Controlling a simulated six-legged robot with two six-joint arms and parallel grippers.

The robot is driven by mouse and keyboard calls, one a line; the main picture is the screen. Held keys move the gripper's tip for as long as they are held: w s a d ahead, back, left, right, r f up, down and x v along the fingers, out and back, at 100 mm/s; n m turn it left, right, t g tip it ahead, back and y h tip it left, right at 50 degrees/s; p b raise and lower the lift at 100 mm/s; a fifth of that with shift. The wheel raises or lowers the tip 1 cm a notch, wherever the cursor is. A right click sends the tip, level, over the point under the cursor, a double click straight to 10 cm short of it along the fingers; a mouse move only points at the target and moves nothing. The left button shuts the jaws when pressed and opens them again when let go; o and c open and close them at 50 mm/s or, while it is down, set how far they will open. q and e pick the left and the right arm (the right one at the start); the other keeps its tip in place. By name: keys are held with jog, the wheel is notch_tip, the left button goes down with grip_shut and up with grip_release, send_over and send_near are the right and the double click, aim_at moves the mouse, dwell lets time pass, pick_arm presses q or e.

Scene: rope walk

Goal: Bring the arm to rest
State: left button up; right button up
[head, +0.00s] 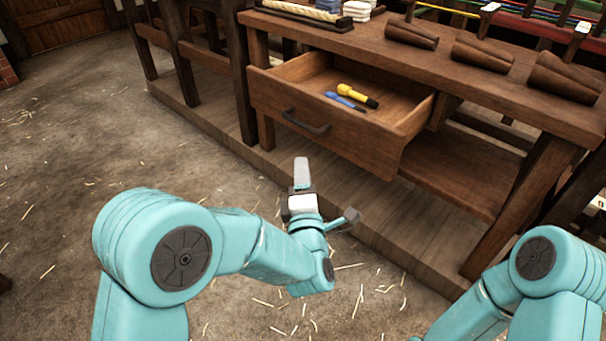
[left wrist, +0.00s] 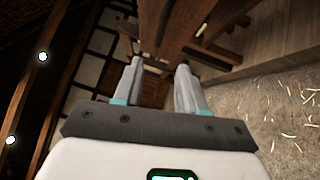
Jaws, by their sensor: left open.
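My left gripper (head: 302,172) is in the middle of the head view, in front of and below the open drawer (head: 325,138), with a gap to it. In the left wrist view its two fingers (left wrist: 158,88) stand apart with nothing between them. My right arm shows at the lower right of the head view, and its gripper is out of sight. In the drawer lie a yellow-and-black tool (head: 357,95) and a blue tool (head: 346,102).
The drawer juts out from a wooden bench (head: 440,60). Several brown tapered blocks (head: 482,52) and a rope-like coil (head: 300,11) are on the bench top. A wooden platform (head: 350,190) runs under the bench. The straw-strewn floor (head: 60,150) at left is clear.

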pick_arm(q)
jog(key=shift+r, duration=0.1)
jog(key=w+a+r+n+g+y+p, duration=0.1)
jog(key=a+r+p, duration=0.3)
jog(key=a+p, duration=0.3)
jog(key=a+r+g+y+p, duration=0.1)
jog(key=a+r+g+p, duration=0.2)
jog(key=p, duration=0.6)
jog(key=s+a+f+m+g+h+p, duration=0.1)
jog(key=s+a+m+g+h+p, duration=0.25)
jog(key=p, duration=0.65)
jog(key=s+d+f+m+g+h+p, duration=0.2)
jog(key=s+m, duration=0.6)
jog(key=s, duration=0.5)
jog(key=s+d+f+m+g+h+p, duration=0.3)
jog(key=s+m+g+p, duration=0.4)
jog(key=s, duration=0.7)
jog(key=shift+d+f+m+g, duration=0.35)
jog(key=shift+f+m+g, duration=0.35)
jog(key=shift+g, duration=0.55)
pick_arm(e)
notch_tip(320, 180, up, 34)
jog(key=s+a+g, duration=0.1)
jog(key=s, duration=0.1)
jog(key=shift+s+a+r+n, duration=0.15)
jog(key=shift+a+r+n, duration=0.05)
jog(key=shift+n, duration=0.1)
pick_arm(q)
jog(key=shift+r, duration=0.1)
